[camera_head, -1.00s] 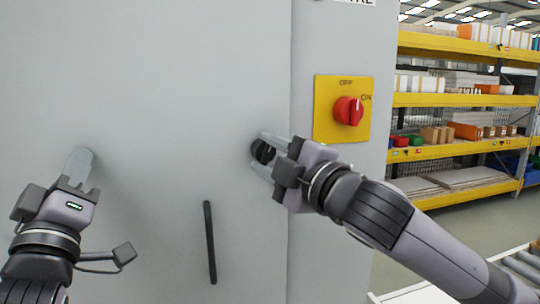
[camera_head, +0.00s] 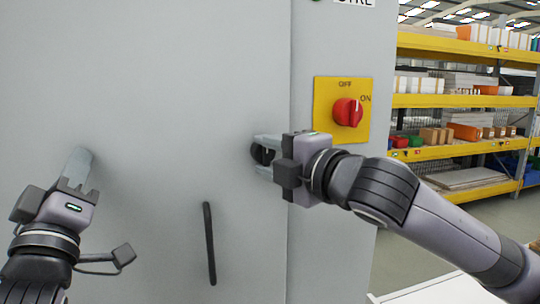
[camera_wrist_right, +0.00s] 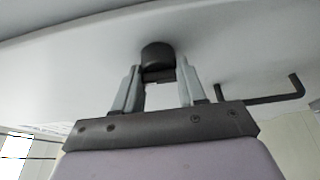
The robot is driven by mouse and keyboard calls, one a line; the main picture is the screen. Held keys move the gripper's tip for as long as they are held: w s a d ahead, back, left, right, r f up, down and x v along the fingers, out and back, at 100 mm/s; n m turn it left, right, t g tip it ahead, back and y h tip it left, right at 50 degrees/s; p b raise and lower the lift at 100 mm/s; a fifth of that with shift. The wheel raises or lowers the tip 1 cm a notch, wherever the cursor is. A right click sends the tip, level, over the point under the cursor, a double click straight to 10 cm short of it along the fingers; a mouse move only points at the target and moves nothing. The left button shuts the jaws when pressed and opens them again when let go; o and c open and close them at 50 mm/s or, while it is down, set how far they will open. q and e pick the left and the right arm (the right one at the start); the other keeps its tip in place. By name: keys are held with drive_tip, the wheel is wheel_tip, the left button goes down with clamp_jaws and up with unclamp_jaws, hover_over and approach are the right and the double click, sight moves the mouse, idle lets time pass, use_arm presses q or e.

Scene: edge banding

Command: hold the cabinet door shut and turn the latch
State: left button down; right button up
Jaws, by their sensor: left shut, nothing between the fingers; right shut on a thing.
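The grey cabinet door (camera_head: 150,100) fills the left and middle of the head view and looks shut along its right seam. My left gripper (camera_head: 82,160) is shut and empty, its fingertips at the door's left part; contact cannot be told for sure. The black latch (camera_head: 263,155) is a round knob near the door's right edge. My right gripper (camera_head: 259,152) is shut on the latch, with one finger above and one below it. In the right wrist view the latch (camera_wrist_right: 158,56) sits between the finger ends.
A black bar handle (camera_head: 209,243) is on the door below and left of the latch; it also shows in the right wrist view (camera_wrist_right: 262,98). A red rotary switch (camera_head: 348,112) on a yellow plate is close above my right gripper. Shelves (camera_head: 455,100) stand farther right.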

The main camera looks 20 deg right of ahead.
drive_tip(key=shift+w+d+r, duration=0.1)
drive_tip(key=shift+d+r, duration=0.15)
drive_tip(key=shift+r, duration=0.05)
drive_tip(key=o, duration=1.1)
drive_tip(key=shift+c, duration=0.2)
drive_tip(key=shift+a+f, duration=0.1)
drive_tip(key=shift+s, duration=0.2)
drive_tip(key=v, duration=0.7)
drive_tip(key=shift+s, duration=0.35)
